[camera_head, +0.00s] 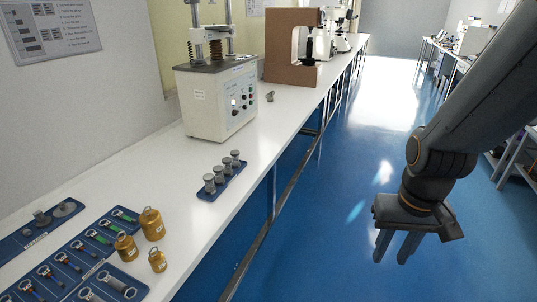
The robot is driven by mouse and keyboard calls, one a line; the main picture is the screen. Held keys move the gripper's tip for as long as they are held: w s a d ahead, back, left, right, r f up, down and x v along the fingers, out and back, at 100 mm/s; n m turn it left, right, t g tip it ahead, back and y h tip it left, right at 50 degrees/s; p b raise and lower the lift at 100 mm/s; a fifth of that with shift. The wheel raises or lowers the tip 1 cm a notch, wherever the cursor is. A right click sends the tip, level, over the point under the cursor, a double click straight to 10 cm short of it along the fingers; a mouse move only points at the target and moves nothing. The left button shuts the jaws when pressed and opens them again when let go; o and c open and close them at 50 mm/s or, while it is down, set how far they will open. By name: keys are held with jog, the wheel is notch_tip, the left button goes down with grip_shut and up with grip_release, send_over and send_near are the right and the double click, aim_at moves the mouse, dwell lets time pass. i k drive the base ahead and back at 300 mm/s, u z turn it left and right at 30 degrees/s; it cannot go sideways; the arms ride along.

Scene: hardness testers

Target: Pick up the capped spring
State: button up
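My gripper (396,254) hangs over the blue floor to the right of the white bench (165,160), well apart from everything on it. Its two fingers point down with a gap between them and nothing in it. Several small grey capped pieces (219,174) stand upright in a row on a blue tray (238,172) near the bench's front edge. They are too small for me to tell whether one is the capped spring. A small grey piece (270,96) lies loose beside the tester (220,100); I cannot tell what it is.
Brass weights (151,224) stand at the lower left, beside blue trays of small tools (100,237). A brown C-shaped tester (290,48) and white machines stand farther back. The bench is clear between the capped pieces and the weights. Open floor lies to the right.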

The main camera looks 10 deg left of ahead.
aim_at(235, 164)
jog(key=u, duration=0.1)
jog(key=i, duration=1)
jog(key=u, duration=0.65)
